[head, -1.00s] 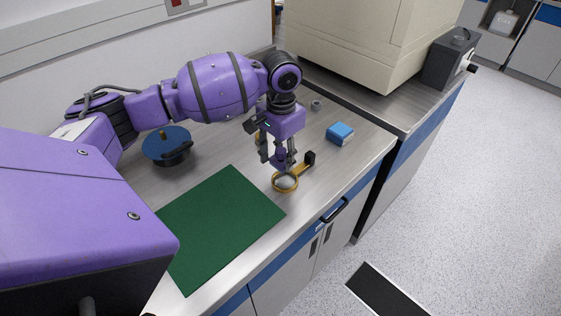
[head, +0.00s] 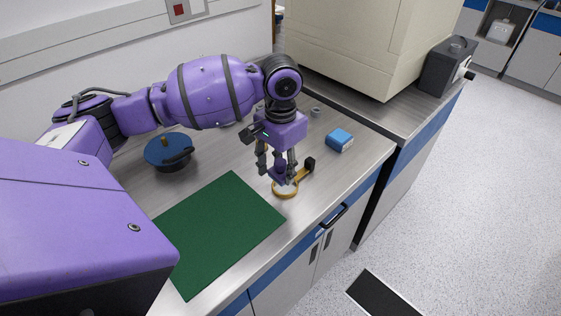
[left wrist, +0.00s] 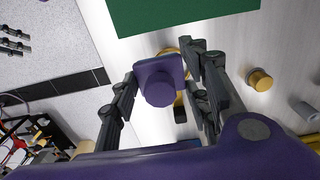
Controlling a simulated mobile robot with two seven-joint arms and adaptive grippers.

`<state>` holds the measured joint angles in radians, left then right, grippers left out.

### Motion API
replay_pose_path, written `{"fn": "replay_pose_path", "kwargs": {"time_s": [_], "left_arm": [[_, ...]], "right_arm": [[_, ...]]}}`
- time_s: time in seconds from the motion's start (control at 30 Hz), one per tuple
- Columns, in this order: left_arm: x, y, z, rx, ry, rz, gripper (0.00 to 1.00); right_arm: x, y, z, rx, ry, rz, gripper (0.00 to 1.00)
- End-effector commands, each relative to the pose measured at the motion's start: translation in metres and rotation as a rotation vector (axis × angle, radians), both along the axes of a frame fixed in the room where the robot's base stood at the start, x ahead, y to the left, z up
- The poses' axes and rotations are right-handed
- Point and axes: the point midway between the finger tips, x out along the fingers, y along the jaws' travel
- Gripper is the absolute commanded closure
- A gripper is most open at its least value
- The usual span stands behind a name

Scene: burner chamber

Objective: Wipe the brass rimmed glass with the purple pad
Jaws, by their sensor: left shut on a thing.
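The brass rimmed glass (head: 286,194) lies flat on the metal bench, with a brass handle and a dark end pointing to the back right. My left gripper (head: 279,170) points down over it, shut on the purple pad (head: 277,177). In the left wrist view the pad (left wrist: 160,84), a square plate with a round knob, sits between the fingers (left wrist: 160,90). It covers most of the glass there, leaving a bit of brass rim (left wrist: 168,52) showing. I cannot tell whether the pad touches the glass. My right gripper is not in view.
A green mat (head: 218,232) lies left of the glass. A blue lidded pot (head: 168,152) stands behind the mat. A blue block (head: 340,140) and a small grey piece (head: 315,112) are at the back right. The bench's front edge is close to the glass.

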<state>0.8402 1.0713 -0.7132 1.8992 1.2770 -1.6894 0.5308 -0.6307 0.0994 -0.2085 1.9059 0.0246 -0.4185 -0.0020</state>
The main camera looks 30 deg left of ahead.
Motion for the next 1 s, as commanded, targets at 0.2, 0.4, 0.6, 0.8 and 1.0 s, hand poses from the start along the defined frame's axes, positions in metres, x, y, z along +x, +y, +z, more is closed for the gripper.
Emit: {"fn": "replay_pose_path", "kwargs": {"time_s": [0.2,0.4,0.6,0.8,1.0], "left_arm": [[0.000,0.000,-0.013,0.000,0.000,0.000,0.90],[0.000,0.000,-0.034,0.000,0.004,0.000,0.90],[-0.001,0.000,-0.058,0.001,0.009,-0.001,0.90],[0.011,-0.004,-0.063,-0.002,-0.002,0.000,0.90],[0.026,-0.009,-0.061,-0.001,-0.002,0.000,0.90]], "right_arm": [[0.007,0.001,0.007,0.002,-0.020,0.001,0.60],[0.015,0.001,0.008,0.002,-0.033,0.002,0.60],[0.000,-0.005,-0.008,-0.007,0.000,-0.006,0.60],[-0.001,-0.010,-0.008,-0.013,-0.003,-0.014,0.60],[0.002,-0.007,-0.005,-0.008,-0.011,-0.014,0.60]]}}
